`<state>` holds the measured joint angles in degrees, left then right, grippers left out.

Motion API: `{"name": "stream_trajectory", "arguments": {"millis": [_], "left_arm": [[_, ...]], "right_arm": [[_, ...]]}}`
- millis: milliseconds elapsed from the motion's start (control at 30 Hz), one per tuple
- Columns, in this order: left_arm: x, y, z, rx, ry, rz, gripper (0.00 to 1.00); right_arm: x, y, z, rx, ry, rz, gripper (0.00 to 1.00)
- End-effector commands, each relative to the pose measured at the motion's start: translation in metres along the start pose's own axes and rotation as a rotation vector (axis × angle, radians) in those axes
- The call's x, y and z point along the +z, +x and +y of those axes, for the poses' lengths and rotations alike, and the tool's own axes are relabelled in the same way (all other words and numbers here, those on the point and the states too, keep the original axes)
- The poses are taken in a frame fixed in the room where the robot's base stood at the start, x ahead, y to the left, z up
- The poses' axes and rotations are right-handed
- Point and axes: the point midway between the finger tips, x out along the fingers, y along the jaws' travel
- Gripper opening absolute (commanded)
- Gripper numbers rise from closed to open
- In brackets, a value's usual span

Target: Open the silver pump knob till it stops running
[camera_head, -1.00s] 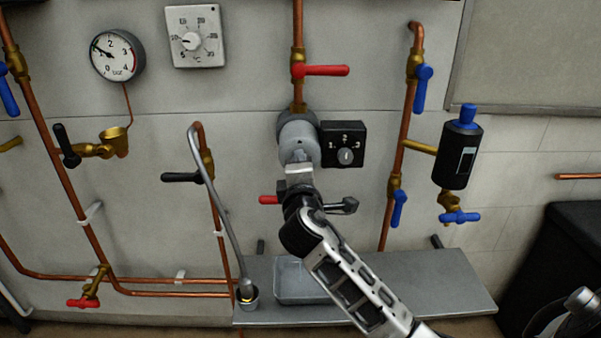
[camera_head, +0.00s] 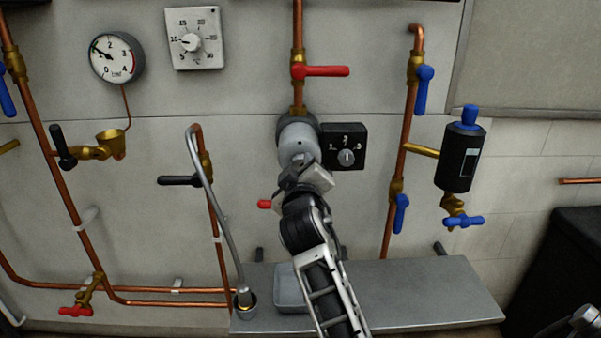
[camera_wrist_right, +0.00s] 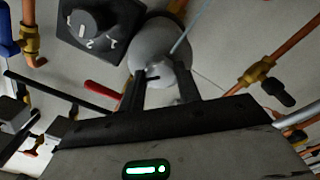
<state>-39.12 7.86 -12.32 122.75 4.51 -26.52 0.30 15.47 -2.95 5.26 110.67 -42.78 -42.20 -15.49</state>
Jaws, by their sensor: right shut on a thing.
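The silver pump knob (camera_head: 298,143) is a rounded grey cylinder sticking out from the wall on the vertical copper pipe. It also shows in the right wrist view (camera_wrist_right: 160,45), with a short dark mark low on its front. My right gripper (camera_head: 303,175) is shut on the knob's front end, its jaws tilted. In the right wrist view its two dark fingers (camera_wrist_right: 160,88) reach the knob's front from below, one on each side. The fingers partly hide that front, and no water can be made out there. My left gripper is not in view.
A black dial box (camera_head: 343,147) marked 1, 2, 3 sits close right of the knob. A red lever (camera_head: 320,71) is above. A bent grey hose (camera_head: 218,205) hangs at left into a cup. A grey tray (camera_head: 288,288) stands on the shelf (camera_head: 425,288) below.

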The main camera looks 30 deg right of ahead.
Motion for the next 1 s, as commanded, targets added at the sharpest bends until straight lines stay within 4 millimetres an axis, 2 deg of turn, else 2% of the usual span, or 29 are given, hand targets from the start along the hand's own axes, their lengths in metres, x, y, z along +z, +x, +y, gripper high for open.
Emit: {"name": "stream_trajectory", "arguments": {"millis": [300,867,900,967,1000], "left_arm": [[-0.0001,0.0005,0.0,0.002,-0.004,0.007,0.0],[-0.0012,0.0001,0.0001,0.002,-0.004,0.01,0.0],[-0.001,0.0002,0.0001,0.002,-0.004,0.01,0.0],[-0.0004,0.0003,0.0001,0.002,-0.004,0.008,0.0],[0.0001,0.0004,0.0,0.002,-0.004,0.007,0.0]], "right_arm": [[0.0006,-0.0001,-0.0009,-0.002,0.133,-0.002,0.11],[0.0003,0.0,-0.0006,-0.002,0.161,-0.002,0.11],[0.0002,0.0,-0.0006,-0.002,0.161,-0.001,0.39],[0.0002,0.0,-0.0006,-0.002,0.16,-0.001,0.55],[0.0002,0.0,-0.0006,-0.001,0.16,-0.001,0.55]]}}
